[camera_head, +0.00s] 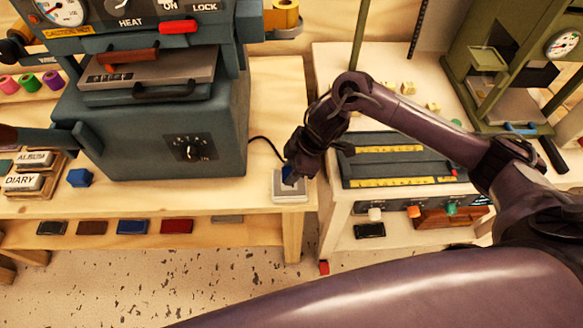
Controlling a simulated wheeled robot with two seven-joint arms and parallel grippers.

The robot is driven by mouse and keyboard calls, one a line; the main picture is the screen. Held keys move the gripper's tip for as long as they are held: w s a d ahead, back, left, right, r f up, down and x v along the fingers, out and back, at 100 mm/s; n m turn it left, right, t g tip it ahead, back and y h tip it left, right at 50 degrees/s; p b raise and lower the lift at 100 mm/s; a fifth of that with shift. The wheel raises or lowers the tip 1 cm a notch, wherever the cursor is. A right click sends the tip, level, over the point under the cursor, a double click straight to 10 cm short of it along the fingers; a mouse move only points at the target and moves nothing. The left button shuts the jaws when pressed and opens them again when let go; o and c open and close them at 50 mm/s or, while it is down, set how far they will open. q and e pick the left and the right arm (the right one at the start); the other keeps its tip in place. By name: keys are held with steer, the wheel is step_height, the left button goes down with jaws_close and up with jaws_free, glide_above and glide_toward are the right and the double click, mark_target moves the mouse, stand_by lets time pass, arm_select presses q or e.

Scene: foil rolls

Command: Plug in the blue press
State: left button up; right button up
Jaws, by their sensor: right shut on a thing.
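The blue press (150,135) stands on the left wooden bench, with a dial on its front and a HEAT and LOCK panel above. A black cord (262,143) runs from its right side to my right gripper. My right gripper (294,172) points down at the bench's right end and is shut on a small blue plug (287,175). The plug is right over a pale socket box (290,192). The fingers partly hide it, and I cannot tell whether it is seated in the socket. My left gripper is not in view.
Album and diary stamps (25,183) and a blue block (80,178) are at the left. A gap separates the benches.

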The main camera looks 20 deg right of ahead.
steer(key=shift+f, duration=0.45)
arm_select(q)
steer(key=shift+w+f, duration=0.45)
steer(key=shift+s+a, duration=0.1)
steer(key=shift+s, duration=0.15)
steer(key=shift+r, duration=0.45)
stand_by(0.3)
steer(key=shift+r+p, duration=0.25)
steer(key=shift+p, duration=0.25)
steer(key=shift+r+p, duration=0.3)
stand_by(0.4)
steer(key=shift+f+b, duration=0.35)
arm_select(e)
steer(key=shift+f, duration=0.6)
steer(key=o, duration=1)
